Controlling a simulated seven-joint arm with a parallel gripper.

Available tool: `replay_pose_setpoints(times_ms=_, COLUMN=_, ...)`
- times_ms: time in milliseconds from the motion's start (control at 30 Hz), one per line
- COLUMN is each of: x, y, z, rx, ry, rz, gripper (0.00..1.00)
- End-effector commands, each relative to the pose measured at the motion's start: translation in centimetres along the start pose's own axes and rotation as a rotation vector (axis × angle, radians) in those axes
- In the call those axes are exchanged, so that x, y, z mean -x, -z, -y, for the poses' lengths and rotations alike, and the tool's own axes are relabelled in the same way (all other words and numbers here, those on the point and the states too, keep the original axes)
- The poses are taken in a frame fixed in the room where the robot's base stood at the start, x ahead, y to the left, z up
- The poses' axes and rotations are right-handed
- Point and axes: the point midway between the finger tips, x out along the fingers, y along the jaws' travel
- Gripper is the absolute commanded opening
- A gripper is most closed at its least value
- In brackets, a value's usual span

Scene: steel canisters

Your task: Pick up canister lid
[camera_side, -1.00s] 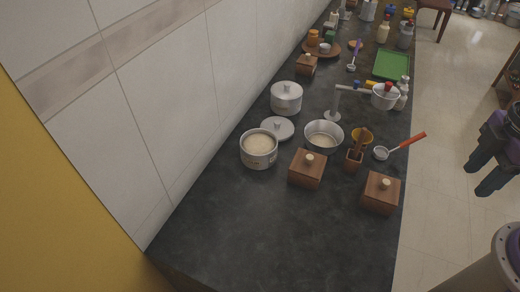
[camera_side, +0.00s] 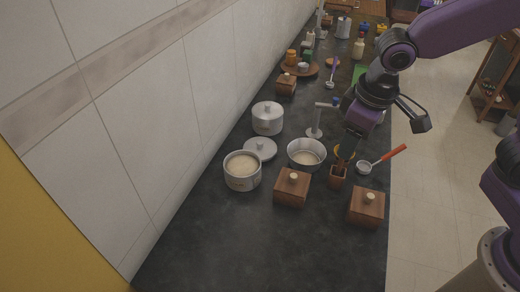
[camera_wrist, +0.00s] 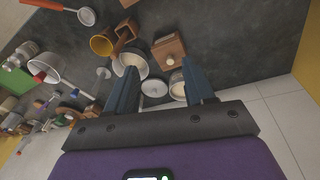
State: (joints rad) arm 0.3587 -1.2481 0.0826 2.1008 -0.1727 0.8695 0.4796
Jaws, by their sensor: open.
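The canister lid (camera_side: 260,148), a flat round steel disc with a small knob, lies on the dark counter. It is beside the open steel canister (camera_side: 243,174), which holds a pale filling. A second steel canister (camera_side: 267,121) with its lid on stands behind them. In the wrist view the lid (camera_wrist: 154,88) shows between my fingers, with the open canister (camera_wrist: 178,84) to its right. My gripper (camera_wrist: 159,65) is open and empty. In the side view my gripper (camera_side: 347,150) is to the right of the lid, above the counter near the wooden holder.
A steel bowl (camera_side: 306,152) stands between the lid and my gripper. Wooden boxes (camera_side: 292,187) (camera_side: 367,206), a wooden holder (camera_side: 338,178) and a red-handled ladle (camera_side: 382,158) are nearby. A tiled wall (camera_side: 155,110) rises on the left. The front counter is clear.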

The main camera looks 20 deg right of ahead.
Motion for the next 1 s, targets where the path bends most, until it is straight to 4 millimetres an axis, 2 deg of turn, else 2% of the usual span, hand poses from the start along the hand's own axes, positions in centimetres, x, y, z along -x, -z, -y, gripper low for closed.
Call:
replay_pose_setpoints(times_ms=33, x=-0.5, y=1.9, z=0.2, rx=-0.05, ry=-0.012, rz=-0.007, gripper=0.53)
replay_pose_setpoints(times_ms=300, x=-2.9, y=10.7, z=0.2, rx=-0.328, ry=-0.066, rz=-0.058, gripper=0.53)
replay_pose_setpoints(times_ms=600, x=-6.4, y=18.6, z=-0.6, rx=-0.631, ry=-0.121, rz=-0.124, gripper=0.53)
replay_pose_setpoints(times_ms=800, x=-8.7, y=22.0, z=-1.6, rx=-0.805, ry=-0.148, rz=-0.169, gripper=0.53)
replay_pose_setpoints(times_ms=1000, x=-9.9, y=23.4, z=-2.3, rx=-0.896, ry=-0.161, rz=-0.193, gripper=0.53)
